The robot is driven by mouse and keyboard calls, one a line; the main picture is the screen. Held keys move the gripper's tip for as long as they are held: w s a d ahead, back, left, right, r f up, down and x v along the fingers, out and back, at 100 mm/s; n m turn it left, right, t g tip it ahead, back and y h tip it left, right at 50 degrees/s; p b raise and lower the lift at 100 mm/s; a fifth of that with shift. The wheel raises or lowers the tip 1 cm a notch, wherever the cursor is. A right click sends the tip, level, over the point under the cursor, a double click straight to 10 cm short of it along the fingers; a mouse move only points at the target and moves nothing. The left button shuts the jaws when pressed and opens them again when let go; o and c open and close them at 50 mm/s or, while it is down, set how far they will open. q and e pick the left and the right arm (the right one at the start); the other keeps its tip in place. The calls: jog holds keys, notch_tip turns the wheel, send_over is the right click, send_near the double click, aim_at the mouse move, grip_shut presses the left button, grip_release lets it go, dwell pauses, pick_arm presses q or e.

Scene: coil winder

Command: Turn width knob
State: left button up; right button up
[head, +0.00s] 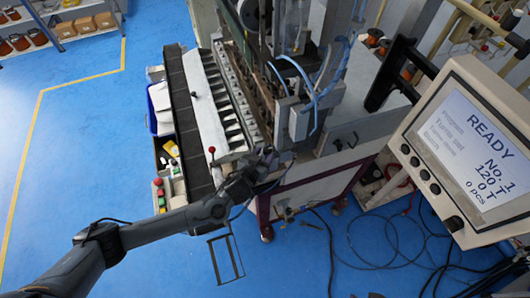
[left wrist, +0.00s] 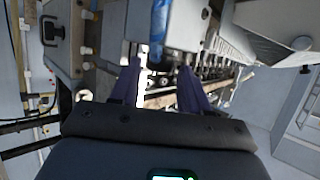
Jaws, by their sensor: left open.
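The coil winder (head: 225,95) stands in the middle of the head view, with a row of spindles along its bed. My left arm comes in from the lower left, and my left gripper (head: 270,165) is at the machine's near end. In the left wrist view, the two dark fingers of the gripper (left wrist: 160,85) are apart, with small round machine parts seen between and beyond them. I cannot tell whether the fingers touch anything. I cannot pick out the width knob for sure; the gripper may hide it in the head view. My right gripper is not in view.
A control panel (head: 405,140) reading READY stands at the right. A red-tipped lever (head: 211,150) rises close to my left gripper. Cables (head: 400,245) lie on the blue floor at the lower right.

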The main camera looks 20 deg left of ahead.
pick_arm(q)
jog(key=shift+x, duration=0.85)
jog(key=shift+c, duration=0.4)
jog(key=c, duration=0.7)
jog(key=shift+o, duration=0.2)
